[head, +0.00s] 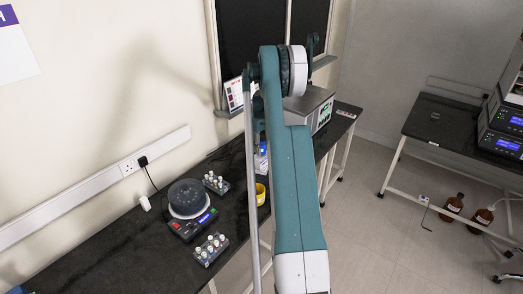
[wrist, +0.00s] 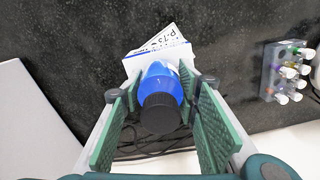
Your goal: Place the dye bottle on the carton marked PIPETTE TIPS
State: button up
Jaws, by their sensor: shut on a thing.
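The dye bottle, blue with a black ribbed cap (wrist: 160,112), stands between the green finger pads of my gripper (wrist: 160,92) in the wrist view. My gripper is shut on it. Just past the bottle is a white box with a blue edge (wrist: 133,62), partly hidden by the bottle. I cannot read PIPETTE TIPS on it, nor tell whether the bottle touches it. In the head view a bit of blue and a white box (head: 261,163) show beside my arm, which hides the gripper.
A printed card (wrist: 165,38) lies by the box. A rack of small vials (wrist: 288,70) is at the right; racks also show on the dark bench (head: 120,250) in the head view, with a mixer (head: 188,200) and a yellow cup (head: 260,193). Cables lie below the bottle.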

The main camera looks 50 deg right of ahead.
jog(key=shift+f, duration=0.55)
jog(key=shift+f, duration=0.15)
jog(key=o, duration=1)
notch_tip(320, 180, up, 12)
jog(key=shift+r, duration=0.2)
dwell(0.5)
